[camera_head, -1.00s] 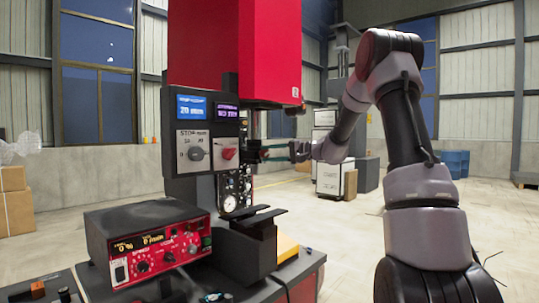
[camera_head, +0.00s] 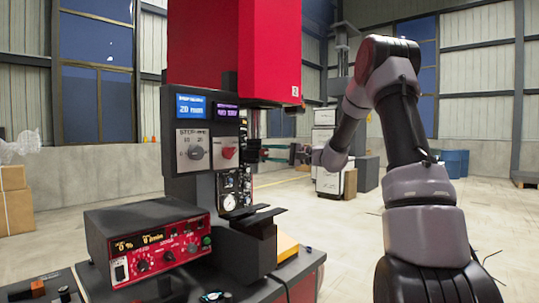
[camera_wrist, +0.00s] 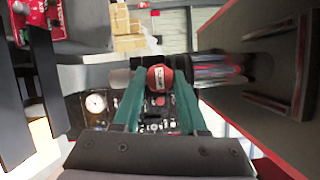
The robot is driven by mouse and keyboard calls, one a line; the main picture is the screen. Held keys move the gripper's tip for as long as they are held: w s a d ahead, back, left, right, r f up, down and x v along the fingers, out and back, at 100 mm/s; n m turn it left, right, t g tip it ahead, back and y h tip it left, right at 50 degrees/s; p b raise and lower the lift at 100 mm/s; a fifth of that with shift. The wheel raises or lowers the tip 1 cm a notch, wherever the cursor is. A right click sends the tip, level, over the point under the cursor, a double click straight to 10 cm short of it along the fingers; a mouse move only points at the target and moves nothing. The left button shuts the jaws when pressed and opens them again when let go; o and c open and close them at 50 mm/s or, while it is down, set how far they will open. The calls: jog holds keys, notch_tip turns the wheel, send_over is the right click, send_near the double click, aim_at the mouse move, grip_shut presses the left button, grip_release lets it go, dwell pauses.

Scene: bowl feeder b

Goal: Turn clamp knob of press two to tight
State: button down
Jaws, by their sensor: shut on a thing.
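The press, marked 2 on its red housing (camera_head: 234,45), stands left of centre in the head view. My gripper (camera_head: 264,152) reaches in from the right, beside the press column and just past the control panel's right edge. In the wrist view, the two green fingers of my gripper (camera_wrist: 160,82) lie on either side of a round red-faced knob (camera_wrist: 158,76) with a dark body and a pale label. The gripper is shut on this knob. The label is too small to read.
The press panel carries a grey knob (camera_head: 193,152), a red knob (camera_head: 228,153) and two displays. A red-faced control box (camera_head: 160,250) sits on the bench below.

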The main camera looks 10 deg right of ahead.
jog(key=shift+c, duration=2.2)
grip_release()
jog(key=shift+d, duration=0.1)
jog(key=v, duration=1)
jog(key=shift+s+d, duration=0.2)
jog(key=shift+d, duration=0.1)
jog(key=s+a+n+g+h, duration=0.25)
jog(key=s+a, duration=0.35)
jog(key=s, duration=0.3)
jog(key=s+a+n+g+h, duration=0.1)
jog(key=s+a+g+h, duration=0.3)
jog(key=s, duration=0.5)
jog(key=s+d+t+h, duration=0.2)
jog(key=s+h, duration=0.1)
jog(key=s, duration=0.5)
jog(key=s+d+t+h, duration=0.2)
jog(key=s+h, duration=0.2)
jog(key=s, duration=0.4)
jog(key=shift+s+d+f+n, duration=0.2)
jog(key=shift+d+f+n, duration=0.1)
jog(key=shift+f+n, duration=0.1)
